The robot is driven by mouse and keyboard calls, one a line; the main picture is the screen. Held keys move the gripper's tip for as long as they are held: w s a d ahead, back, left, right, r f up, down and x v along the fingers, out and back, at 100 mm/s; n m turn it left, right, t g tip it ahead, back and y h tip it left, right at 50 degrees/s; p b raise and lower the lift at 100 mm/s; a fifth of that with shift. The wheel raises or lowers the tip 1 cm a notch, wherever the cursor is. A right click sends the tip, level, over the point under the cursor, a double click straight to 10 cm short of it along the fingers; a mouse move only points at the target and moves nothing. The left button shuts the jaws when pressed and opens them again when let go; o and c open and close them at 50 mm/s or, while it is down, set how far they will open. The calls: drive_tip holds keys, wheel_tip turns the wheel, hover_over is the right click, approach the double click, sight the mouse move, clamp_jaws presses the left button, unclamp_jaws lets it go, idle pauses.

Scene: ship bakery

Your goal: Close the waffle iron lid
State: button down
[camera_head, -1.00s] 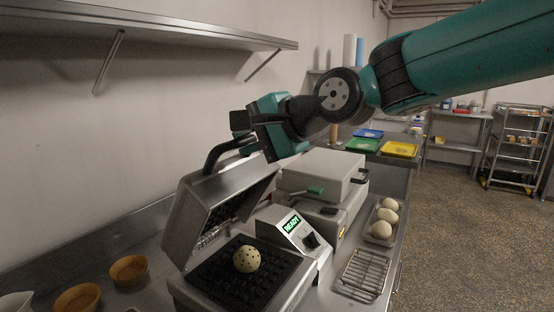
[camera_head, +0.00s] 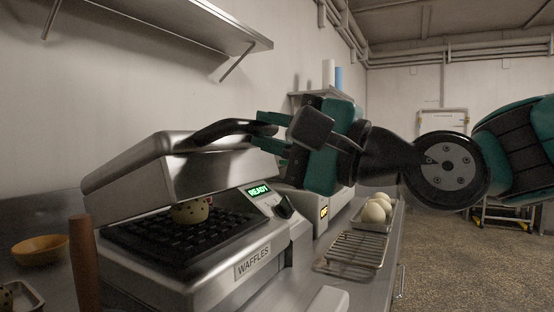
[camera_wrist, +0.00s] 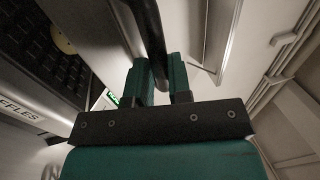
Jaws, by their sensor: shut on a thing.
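The waffle iron (camera_head: 190,270) stands on the steel counter, with a dark grid plate and a lit READY display. Its steel lid (camera_head: 130,175) is tilted part way down over the base, with a gap at the front. A round speckled ball of dough (camera_head: 190,211) sits on the lower grid under the lid; it also shows in the wrist view (camera_wrist: 63,40). My gripper (camera_head: 268,131) is shut on the black lid handle (camera_head: 225,129). In the wrist view the handle (camera_wrist: 148,35) passes between the two green fingers.
A wire rack (camera_head: 355,250) and a tray with pale round balls (camera_head: 374,212) stand on the counter to the right. An orange bowl (camera_head: 40,250) is at the left. A brown upright rod (camera_head: 83,260) stands near the front left. A wall shelf (camera_head: 150,25) hangs above.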

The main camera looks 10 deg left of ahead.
wheel_tip(320, 180, down, 7)
drive_tip(key=d+y+b, duration=0.1)
drive_tip(key=y+b, duration=0.1)
drive_tip(key=b, duration=0.6)
drive_tip(key=shift+s+d+t+y, duration=0.3)
drive_tip(key=shift+s+d+t, duration=0.1)
drive_tip(key=c, duration=1.6)
unclamp_jaws()
drive_tip(key=shift+w+a+r+p, duration=0.15)
drive_tip(key=shift+r+p, duration=0.1)
drive_tip(key=shift+p, duration=0.15)
drive_tip(key=o, duration=0.5)
drive_tip(key=shift+r, duration=0.15)
drive_tip(key=shift+o, duration=0.2)
drive_tip(key=b+v, duration=0.6)
drive_tip(key=v, duration=0.6)
